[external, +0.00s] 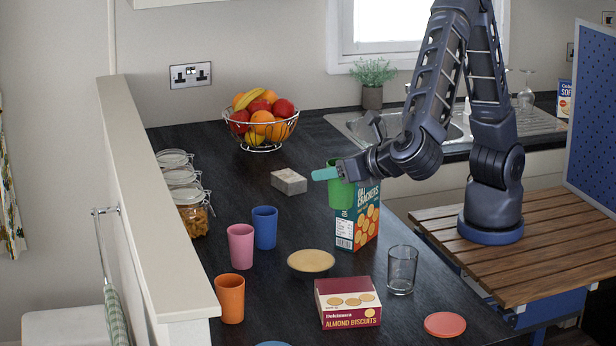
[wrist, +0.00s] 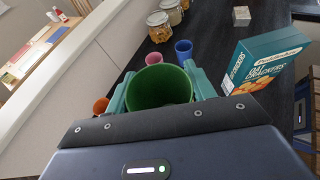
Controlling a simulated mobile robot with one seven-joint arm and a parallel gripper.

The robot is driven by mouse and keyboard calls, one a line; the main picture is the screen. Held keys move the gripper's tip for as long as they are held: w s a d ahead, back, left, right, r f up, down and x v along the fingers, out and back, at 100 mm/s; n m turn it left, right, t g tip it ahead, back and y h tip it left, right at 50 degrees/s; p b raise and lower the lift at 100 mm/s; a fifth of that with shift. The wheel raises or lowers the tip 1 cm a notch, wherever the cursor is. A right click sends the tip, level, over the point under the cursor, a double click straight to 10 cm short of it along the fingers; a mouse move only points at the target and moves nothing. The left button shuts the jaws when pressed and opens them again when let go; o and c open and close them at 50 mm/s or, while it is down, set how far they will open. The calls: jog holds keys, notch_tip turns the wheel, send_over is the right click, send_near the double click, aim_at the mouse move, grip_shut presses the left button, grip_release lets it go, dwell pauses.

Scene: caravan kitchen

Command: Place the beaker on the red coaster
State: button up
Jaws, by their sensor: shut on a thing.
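A green beaker (external: 341,194) is held roughly upright in the air, overlapping the top left of the cracker box in the external view. My gripper (external: 328,174) is shut on it. In the wrist view the teal fingers of my gripper (wrist: 160,88) are on either side of the green beaker (wrist: 158,87), whose open top faces the camera and whose inside looks empty. The red coaster (external: 445,324) lies flat and bare at the front right of the dark worktop, below and to the right of the beaker. The coaster does not show in the wrist view.
The cracker box (external: 345,228) stands close below my gripper. A clear glass (external: 401,270) and a biscuit box (external: 348,303) stand near the coaster.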

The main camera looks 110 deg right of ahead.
jog(key=s+a+n+t+y, duration=0.1)
jog(key=s+a, duration=0.6)
jog(key=a, duration=0.5)
jog(key=n+t+y, duration=0.1)
jog(key=n, duration=0.1)
send_over(439, 322)
notch_tip(439, 322, down, 20)
jog(key=shift+w+d+r, duration=0.1)
jog(key=shift+r, duration=0.05)
jog(key=o, duration=1)
jog(key=v, duration=1.2)
jog(key=shift+f, duration=0.25)
